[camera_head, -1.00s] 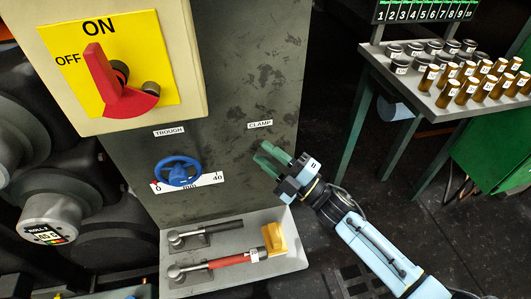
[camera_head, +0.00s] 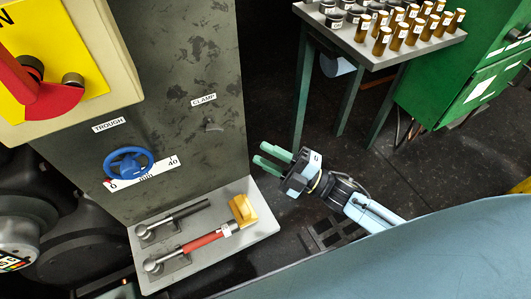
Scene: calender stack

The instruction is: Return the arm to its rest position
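My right gripper (camera_head: 271,157) is to the right of the grey machine panel, above the dark floor. Its two green fingers point left and stand apart with nothing between them. My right arm (camera_head: 372,212) comes in from the right side of the picture. My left gripper does not show.
The grey panel (camera_head: 190,60) carries a blue trough wheel (camera_head: 129,163). Below it a ledge (camera_head: 262,228) bears a black lever and a red-sleeved lever (camera_head: 203,240) with a yellow end. A table (camera_head: 398,52) with brown bottles and tins stands behind, beside a green cabinet (camera_head: 440,85).

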